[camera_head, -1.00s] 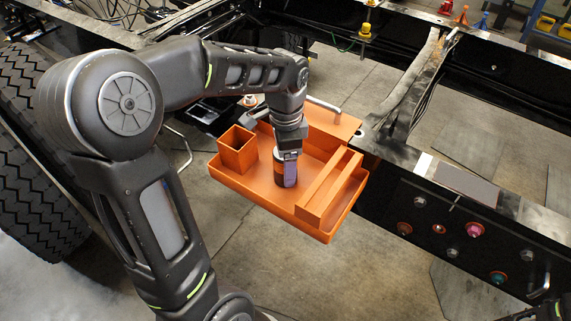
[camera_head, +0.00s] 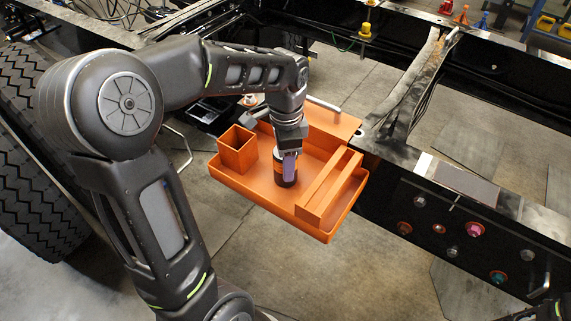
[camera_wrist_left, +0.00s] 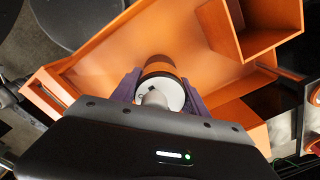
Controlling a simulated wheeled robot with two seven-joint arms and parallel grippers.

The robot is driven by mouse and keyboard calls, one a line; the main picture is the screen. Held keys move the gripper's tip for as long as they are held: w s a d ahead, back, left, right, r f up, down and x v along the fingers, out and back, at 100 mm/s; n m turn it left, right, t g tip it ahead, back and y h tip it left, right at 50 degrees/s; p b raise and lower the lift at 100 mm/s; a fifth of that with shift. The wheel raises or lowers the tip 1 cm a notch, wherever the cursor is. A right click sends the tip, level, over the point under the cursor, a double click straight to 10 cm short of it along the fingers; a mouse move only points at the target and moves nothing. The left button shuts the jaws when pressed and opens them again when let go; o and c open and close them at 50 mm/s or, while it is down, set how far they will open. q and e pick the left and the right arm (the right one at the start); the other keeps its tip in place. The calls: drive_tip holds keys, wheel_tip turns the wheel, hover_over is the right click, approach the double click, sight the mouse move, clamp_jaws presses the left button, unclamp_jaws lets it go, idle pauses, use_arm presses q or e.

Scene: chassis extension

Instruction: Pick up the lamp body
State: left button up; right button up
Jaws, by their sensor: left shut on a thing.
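The lamp body (camera_head: 279,172) is a short black cylinder with an orange band. It stands upright in the orange tray (camera_head: 247,186), between the square box and the long divider. My left gripper (camera_head: 289,165) reaches down from above with its purple fingers on either side of the lamp body. In the left wrist view, the lamp body's pale round end (camera_wrist_left: 169,93) sits between the two fingers of the left gripper (camera_wrist_left: 160,92), which is shut on it. I see no clear gap under the lamp body.
An open square orange box (camera_head: 238,152) stands in the tray's left part. A raised orange divider (camera_head: 329,187) runs along its right side. The black chassis rail (camera_head: 450,215) with several bolts lies to the right. A large tyre (camera_head: 38,150) is at the left.

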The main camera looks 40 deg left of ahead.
use_arm(q)
drive_tip(key=c, duration=0.5)
wheel_tip(320, 180, up, 10)
drive_tip(key=shift+r, duration=0.1)
idle(0.4)
